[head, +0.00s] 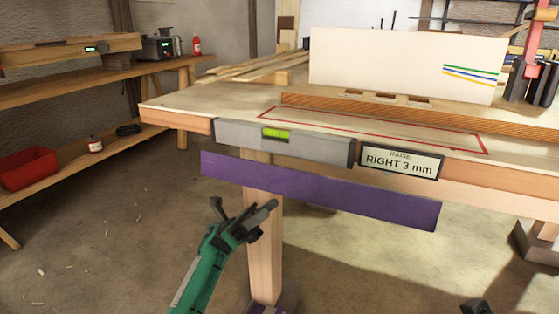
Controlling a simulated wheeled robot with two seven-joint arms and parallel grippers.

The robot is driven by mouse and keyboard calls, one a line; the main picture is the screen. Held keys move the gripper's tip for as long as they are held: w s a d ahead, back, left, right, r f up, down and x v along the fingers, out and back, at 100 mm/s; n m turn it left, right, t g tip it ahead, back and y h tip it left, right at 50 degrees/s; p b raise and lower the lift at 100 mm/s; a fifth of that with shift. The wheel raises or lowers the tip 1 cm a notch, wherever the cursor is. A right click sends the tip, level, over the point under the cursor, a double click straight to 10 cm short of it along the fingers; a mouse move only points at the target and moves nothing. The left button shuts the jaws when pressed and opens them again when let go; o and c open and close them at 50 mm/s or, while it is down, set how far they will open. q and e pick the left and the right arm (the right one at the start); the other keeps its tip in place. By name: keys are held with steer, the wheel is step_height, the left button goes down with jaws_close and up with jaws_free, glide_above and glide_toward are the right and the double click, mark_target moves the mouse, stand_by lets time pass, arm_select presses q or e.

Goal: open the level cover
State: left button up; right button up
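A grey spirit level (310,144) with a green vial (276,133) is fixed along the front edge of the workbench. A long purple panel (320,190), which looks like the level cover, hangs below it, and the level's front and vial show uncovered. A small display (400,161) at the level's right end reads "RAISE RIGHT 3 mm". My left gripper (244,205) is open and empty, below the panel's left part and in front of a table leg, apparently apart from the panel. A dark piece (475,306) at the bottom edge may be part of my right gripper; its fingers cannot be made out.
The workbench top (230,97) carries a red-outlined area, wooden strips (262,66) and a white board (400,62). A side bench at the left holds a device (161,47), with a red crate (27,168) on its lower shelf. The floor before the workbench looks clear.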

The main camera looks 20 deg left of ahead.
arm_select(q)
steer(key=b, duration=0.2)
glide_toward(303, 185)
steer(key=shift+m, duration=0.4)
steer(key=w+d+r, duration=0.1)
steer(key=d, duration=0.1)
steer(key=w+d+r, duration=0.1)
steer(key=d+r, duration=0.1)
steer(key=w+d+r, duration=0.1)
steer(key=r, duration=0.1)
steer(key=shift+w+d, duration=0.25)
steer(key=shift+d, duration=0.15)
steer(key=shift+f, duration=0.1)
jaws_close()
